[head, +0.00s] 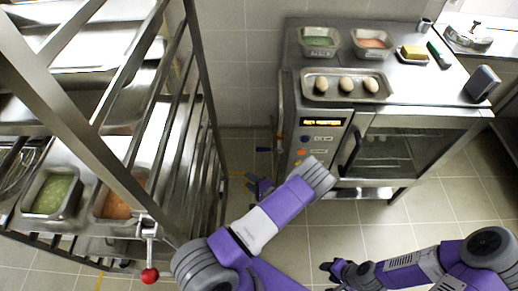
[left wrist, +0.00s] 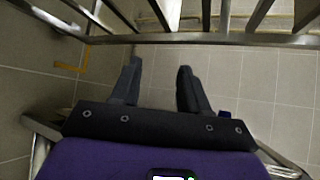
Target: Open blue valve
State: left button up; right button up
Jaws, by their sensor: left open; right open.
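A small blue piece (head: 278,138), which looks like the blue valve's handle, shows on a thin upright pipe by the wall, left of the oven. Its exact shape and setting are too small to tell. My left gripper (head: 258,186) is open and empty, low in front of the oven's left side and below the blue piece, apart from it. My right gripper (head: 331,270) is open and empty above the floor.
A steel rack (head: 190,60) with trays stands at the left; its bar (left wrist: 200,39) crosses ahead of my left fingers. A red-knobbed lever (head: 150,275) is at lower left. The oven (head: 390,150) stands right of the pipe. A yellow piece (left wrist: 73,68) lies near the floor.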

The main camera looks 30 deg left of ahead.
pick_arm(q)
jog(key=w+d+r+t+y+b, duration=0.1)
jog(key=w+d+r+t+y, duration=0.2)
jog(key=w+r+t, duration=0.5)
jog(key=f+b+x, duration=0.1)
jog(key=b+x, duration=0.1)
jog(key=x, duration=0.6)
jog(key=shift+w+d, duration=0.2)
jog(key=shift+w, duration=0.15)
jog(key=shift+c, duration=0.3)
jog(key=shift+f, duration=0.1)
grip_shut()
